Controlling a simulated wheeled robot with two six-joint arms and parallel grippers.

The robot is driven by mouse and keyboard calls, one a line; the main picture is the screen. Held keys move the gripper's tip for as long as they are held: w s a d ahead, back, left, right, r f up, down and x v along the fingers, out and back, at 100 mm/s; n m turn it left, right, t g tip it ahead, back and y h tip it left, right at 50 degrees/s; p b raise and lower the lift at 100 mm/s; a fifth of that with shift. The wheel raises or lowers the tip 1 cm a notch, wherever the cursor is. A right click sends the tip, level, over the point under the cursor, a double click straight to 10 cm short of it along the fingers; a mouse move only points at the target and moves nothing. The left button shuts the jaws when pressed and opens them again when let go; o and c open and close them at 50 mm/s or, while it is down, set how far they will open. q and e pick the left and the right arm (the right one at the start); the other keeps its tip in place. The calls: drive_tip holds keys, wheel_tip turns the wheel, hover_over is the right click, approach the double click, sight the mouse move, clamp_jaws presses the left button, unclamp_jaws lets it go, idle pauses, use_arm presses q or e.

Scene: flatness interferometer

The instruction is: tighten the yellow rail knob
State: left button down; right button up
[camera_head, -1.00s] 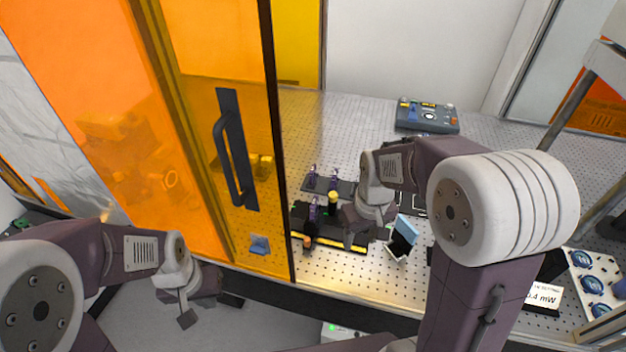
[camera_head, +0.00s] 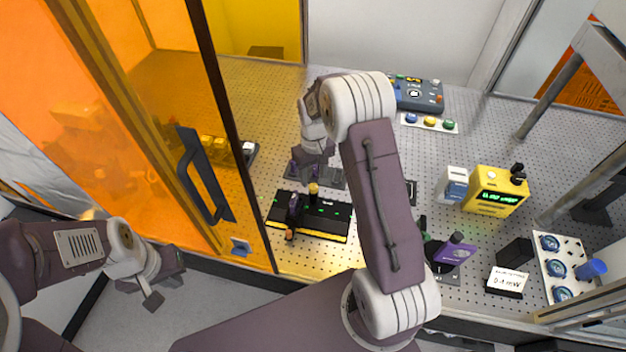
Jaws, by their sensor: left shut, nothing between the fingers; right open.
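The black rail with a yellow front edge (camera_head: 335,232) lies on the perforated table near its front edge. A yellow round knob (camera_head: 313,188) stands upright on it, beside a dark purple part (camera_head: 294,207). My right gripper (camera_head: 312,172) is open, pointing down just behind and above the knob in the picture. I cannot tell whether it touches anything; its fingers are partly hidden. My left gripper (camera_head: 147,292) is shut and empty, low at the left in front of the table, far from the rail.
An orange door panel with a black handle (camera_head: 207,177) stands left of the rail. A grey control box (camera_head: 416,95), a yellow display unit (camera_head: 494,190), a purple-topped device (camera_head: 455,249) and a white panel with blue knobs (camera_head: 545,262) stand rightward.

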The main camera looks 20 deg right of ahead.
sight(314, 186)
wheel_tip(314, 186, down, 4)
drive_tip(key=shift+r+p, duration=0.15)
drive_tip(key=shift+p, duration=0.3)
drive_tip(key=shift+s, duration=0.1)
drive_tip(key=shift+f, duration=0.2)
clamp_jaws()
